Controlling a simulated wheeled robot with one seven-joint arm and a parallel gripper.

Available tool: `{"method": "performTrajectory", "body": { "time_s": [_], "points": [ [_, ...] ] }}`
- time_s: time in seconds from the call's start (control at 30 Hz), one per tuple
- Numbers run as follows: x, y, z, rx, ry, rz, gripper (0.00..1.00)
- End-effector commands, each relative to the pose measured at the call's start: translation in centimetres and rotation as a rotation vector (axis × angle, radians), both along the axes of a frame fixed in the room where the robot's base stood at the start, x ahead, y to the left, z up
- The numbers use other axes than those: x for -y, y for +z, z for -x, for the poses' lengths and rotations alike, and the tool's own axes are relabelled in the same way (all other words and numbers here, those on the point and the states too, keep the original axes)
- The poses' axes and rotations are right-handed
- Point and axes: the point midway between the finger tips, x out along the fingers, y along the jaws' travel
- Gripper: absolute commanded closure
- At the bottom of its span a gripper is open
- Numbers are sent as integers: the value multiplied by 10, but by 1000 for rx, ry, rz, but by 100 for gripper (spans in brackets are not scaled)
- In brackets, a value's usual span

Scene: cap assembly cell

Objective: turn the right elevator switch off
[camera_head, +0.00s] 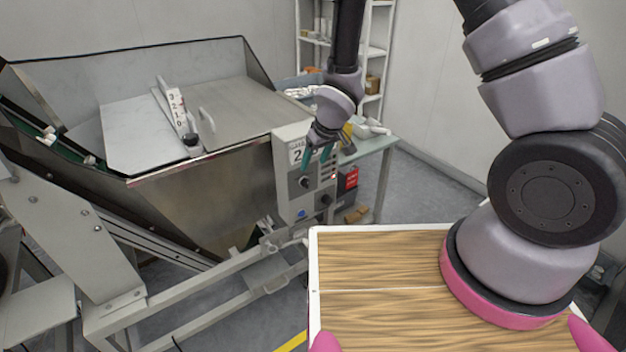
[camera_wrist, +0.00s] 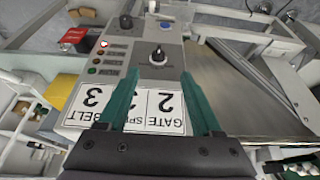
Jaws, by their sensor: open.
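A grey control box (camera_head: 288,192) is mounted at the right end of the metal hopper. It has a "2" label, two black rotary knobs and a column of small indicator lights. The upper knob (camera_head: 305,182) also shows in the wrist view (camera_wrist: 158,56), just beyond and between the fingertips. The lower knob (camera_head: 326,199) shows farther off in the wrist view (camera_wrist: 126,21). I cannot tell which knob is the right elevator switch. My gripper (camera_head: 317,157) is open and empty in front of the box's upper part; its teal fingers (camera_wrist: 160,77) are apart.
The metal hopper (camera_head: 190,185) with its lid fills the left. A pale table (camera_head: 378,145) and shelf rack (camera_head: 377,52) stand behind the box. A red box (camera_head: 348,180) is beside it. A wood-topped surface (camera_head: 375,265) lies in the foreground.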

Motion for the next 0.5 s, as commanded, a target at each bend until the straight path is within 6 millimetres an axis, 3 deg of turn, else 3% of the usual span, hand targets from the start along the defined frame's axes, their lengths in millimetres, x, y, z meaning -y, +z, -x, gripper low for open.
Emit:
{"method": "performTrajectory", "body": {
  "time_s": [0.17,0.5],
  "points": [
    [-4,-19,-5,-2,2,2,34],
    [-17,-75,-25,-2,1,3,34]
  ]
}}
